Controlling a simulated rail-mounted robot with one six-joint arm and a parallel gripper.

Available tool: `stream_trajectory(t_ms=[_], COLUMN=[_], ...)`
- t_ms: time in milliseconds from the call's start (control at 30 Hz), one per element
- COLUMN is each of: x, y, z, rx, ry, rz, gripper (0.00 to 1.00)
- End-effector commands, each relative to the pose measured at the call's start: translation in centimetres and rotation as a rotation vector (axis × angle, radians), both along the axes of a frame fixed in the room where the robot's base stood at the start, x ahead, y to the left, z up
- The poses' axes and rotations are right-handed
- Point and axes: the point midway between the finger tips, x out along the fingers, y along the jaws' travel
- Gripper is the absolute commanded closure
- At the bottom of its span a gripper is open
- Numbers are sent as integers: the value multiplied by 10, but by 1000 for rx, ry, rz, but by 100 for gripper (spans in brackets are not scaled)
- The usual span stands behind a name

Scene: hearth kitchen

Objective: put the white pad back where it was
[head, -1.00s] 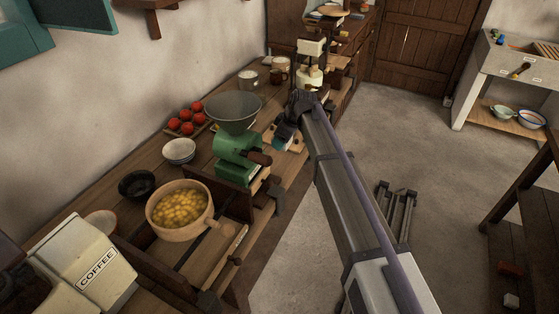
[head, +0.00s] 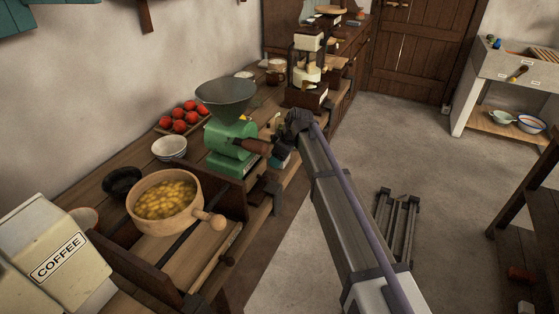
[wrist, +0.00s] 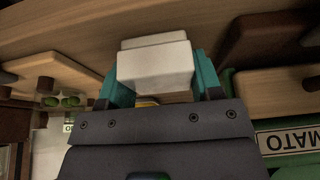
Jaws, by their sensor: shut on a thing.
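The white pad (wrist: 155,66) is a pale block between the two teal fingers of my gripper (wrist: 160,82) in the wrist view. My gripper is shut on it. In the head view my gripper (head: 282,157) is at the counter's front edge, just right of the green mill (head: 228,142), and is partly hidden by my own arm. The pad cannot be made out in the head view.
On the counter are a pot of yellow food (head: 165,198), a white bowl (head: 169,148), a tray of tomatoes (head: 183,117) and a coffee box (head: 58,252). A cream machine (head: 308,70) stands farther back. Bare floor (head: 400,145) lies right of the counter.

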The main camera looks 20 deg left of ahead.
Motion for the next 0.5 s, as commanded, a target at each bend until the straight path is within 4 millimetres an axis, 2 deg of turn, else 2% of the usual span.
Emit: stream_trajectory(t_ms=[133,167,400,500], x=[0,0,0,0], y=[0,0,0,0], z=[-5,-3,-3,-3], rx=[0,0,0,0], ry=[0,0,0,0], rz=[0,0,0,0], gripper=[66,38,15,15])
